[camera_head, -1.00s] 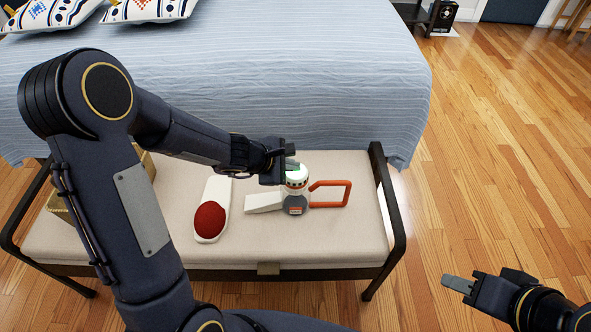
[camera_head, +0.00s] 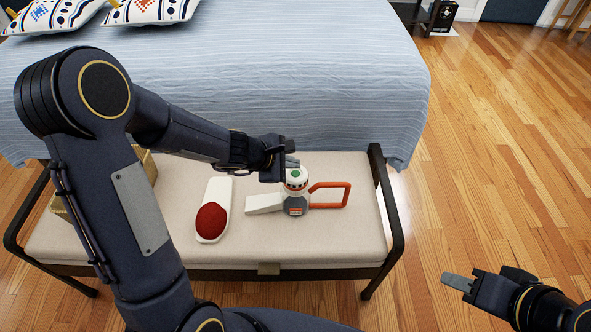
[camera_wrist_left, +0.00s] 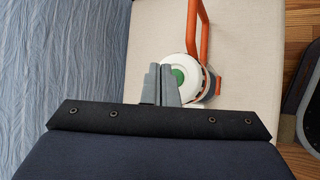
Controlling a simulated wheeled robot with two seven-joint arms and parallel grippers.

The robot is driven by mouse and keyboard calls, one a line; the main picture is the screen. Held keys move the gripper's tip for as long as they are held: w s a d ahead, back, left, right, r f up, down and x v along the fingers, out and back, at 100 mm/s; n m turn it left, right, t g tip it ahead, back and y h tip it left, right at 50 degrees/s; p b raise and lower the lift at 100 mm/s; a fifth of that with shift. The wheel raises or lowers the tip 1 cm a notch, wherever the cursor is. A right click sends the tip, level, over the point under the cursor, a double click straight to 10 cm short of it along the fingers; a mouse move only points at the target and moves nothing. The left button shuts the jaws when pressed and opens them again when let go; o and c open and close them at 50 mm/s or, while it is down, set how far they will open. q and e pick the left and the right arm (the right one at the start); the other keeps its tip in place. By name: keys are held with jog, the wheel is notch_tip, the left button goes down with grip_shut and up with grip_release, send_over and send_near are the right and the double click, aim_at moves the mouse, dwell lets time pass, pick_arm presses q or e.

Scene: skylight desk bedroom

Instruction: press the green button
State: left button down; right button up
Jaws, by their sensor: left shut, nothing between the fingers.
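The green button (camera_head: 295,173) is on the white top of a small device (camera_head: 296,186) with a grey body and an orange loop handle, standing on the bench cushion. In the left wrist view the green button (camera_wrist_left: 179,76) shows just beside my fingertips, partly covered by them. My left gripper (camera_head: 291,163) is shut and empty, just behind and above the device's top. It also shows in the left wrist view (camera_wrist_left: 161,80). I cannot tell whether it touches the device. My right gripper (camera_head: 458,283) is over the floor at the lower right, away from the bench; its jaw opening is unclear.
A white object with a dark red pad (camera_head: 211,221) lies on the bench (camera_head: 340,240) left of the device. The bed (camera_head: 290,80) stands behind the bench. A woven basket (camera_head: 148,165) is partly hidden by my left arm.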

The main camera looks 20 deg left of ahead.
notch_tip(320, 180, up, 5)
jog(key=p, duration=0.4)
dwell(0.3)
